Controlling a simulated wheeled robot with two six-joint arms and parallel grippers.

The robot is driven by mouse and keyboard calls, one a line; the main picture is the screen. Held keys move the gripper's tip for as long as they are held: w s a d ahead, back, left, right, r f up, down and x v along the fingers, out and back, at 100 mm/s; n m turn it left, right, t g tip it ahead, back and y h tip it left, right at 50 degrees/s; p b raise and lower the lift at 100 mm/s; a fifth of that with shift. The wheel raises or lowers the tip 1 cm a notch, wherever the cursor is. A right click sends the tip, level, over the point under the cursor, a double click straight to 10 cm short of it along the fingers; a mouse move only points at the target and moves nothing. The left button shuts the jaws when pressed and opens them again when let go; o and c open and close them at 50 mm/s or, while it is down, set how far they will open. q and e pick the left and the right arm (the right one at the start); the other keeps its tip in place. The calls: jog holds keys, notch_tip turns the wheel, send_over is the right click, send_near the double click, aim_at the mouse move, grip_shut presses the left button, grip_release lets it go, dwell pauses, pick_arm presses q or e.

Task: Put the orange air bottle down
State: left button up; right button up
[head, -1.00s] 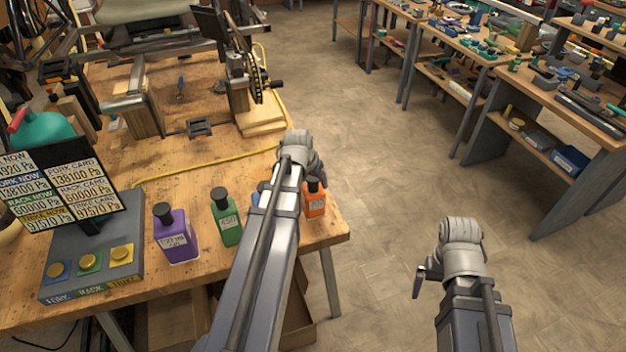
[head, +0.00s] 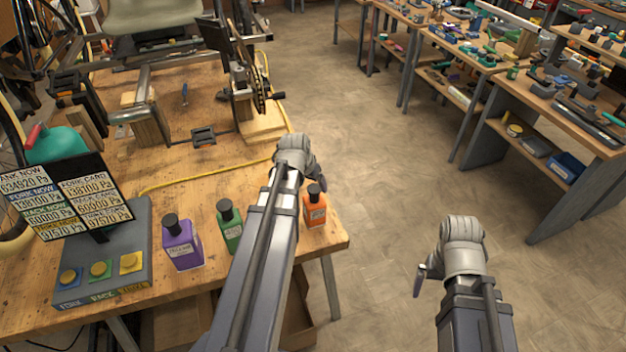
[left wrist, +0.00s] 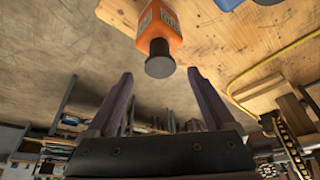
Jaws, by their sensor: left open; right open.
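The orange air bottle (head: 315,209) with a dark cap stands upright on the workbench (head: 215,285), near its right edge. In the left wrist view, the orange bottle (left wrist: 160,22) appears upside down, its cap near the space between the fingertips. My left gripper (left wrist: 160,76) is open with nothing between its fingers. It is apart from the bottle; in the head view it is beyond the bottle, mostly hidden by its wrist. My right gripper (head: 420,281) is out over the floor, right of the bench, and mostly hidden by its own wrist.
A purple bottle (head: 182,246) and a green bottle (head: 230,229) stand left of my left arm. A button box (head: 105,255) with a pressure display (head: 70,195) is further left. A yellow hose (head: 200,178) crosses the bench. The floor right of the bench is clear.

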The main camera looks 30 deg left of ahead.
pick_arm(q)
jog(key=p+v, duration=0.4)
jog(key=v, duration=0.2)
pick_arm(e)
notch_tip(320, 180, up, 6)
jog(key=shift+f, duration=0.2)
pick_arm(q)
jog(key=shift+c, duration=0.4)
pick_arm(e)
jog(key=shift+c, duration=0.3)
dwell(1.0)
